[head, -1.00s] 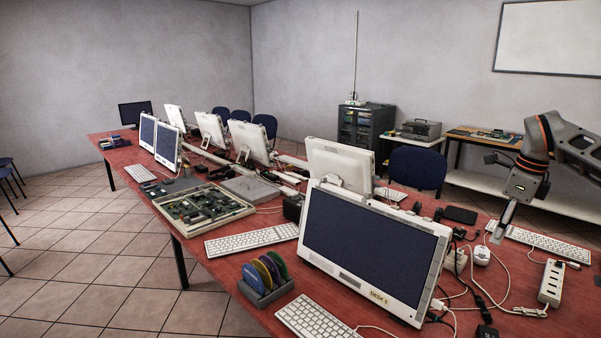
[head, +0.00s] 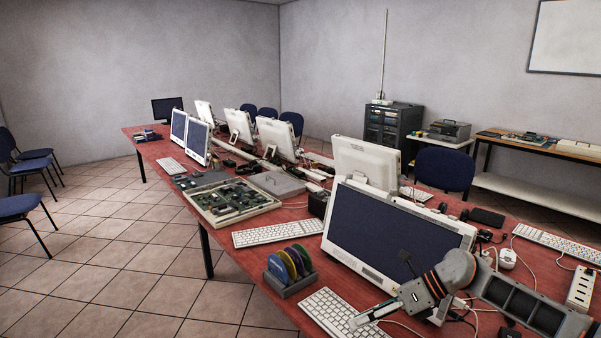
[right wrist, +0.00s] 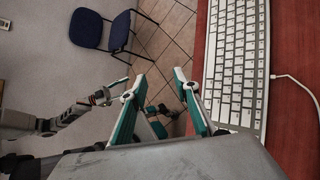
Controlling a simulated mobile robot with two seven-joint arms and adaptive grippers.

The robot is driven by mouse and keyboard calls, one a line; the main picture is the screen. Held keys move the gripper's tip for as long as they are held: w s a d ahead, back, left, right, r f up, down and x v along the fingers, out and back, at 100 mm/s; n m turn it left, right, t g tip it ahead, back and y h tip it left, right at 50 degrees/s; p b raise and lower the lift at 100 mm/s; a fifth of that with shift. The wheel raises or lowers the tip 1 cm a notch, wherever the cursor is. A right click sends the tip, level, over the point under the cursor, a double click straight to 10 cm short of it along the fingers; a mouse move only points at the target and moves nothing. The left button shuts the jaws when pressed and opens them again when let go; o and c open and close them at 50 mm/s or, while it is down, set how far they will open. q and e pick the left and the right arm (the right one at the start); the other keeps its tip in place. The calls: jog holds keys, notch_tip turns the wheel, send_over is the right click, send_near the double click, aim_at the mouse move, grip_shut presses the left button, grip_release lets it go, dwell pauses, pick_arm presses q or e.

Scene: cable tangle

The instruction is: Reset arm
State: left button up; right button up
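My right gripper (head: 360,318) reaches in from the lower right in the head view, in front of the large monitor (head: 392,236) and by the front white keyboard (head: 335,312). In the right wrist view its two teal fingers (right wrist: 158,75) stand apart with nothing between them, and a white keyboard (right wrist: 236,60) lies beside them. Grey arm parts, apparently my left arm (right wrist: 60,118), show at the left of that view; its finger state is unclear. My left gripper is absent from the head view.
The red table (head: 240,262) carries several monitors, a tray of circuit boards (head: 197,212), a disc rack (head: 291,284) and a power strip (head: 581,288). White cables lie around the right arm. Blue chairs (head: 25,208) stand left; tiled floor there is open.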

jog(key=s+a+m+t+y, duration=0.3)
jog(key=a+m, duration=0.2)
jog(key=a, duration=0.2)
jog(key=s+a+m+t+y, duration=0.3)
jog(key=s+a+m+y, duration=0.1)
jog(key=a+m, duration=0.15)
jog(key=s+d+f+m+t+h, duration=0.2)
jog(key=s+d+f+m+h, duration=0.75)
jog(key=m, duration=0.55)
jog(key=s+d+f+m+t+h, duration=0.2)
jog(key=s+d+f+m+h, duration=0.55)
jog(key=f+m, duration=0.65)
jog(key=s+f+m+y+b, duration=0.1)
jog(key=s+f+b, duration=0.2)
jog(key=f+b, duration=0.3)
jog(key=shift+d+y, duration=0.25)
jog(key=shift+y, duration=0.15)
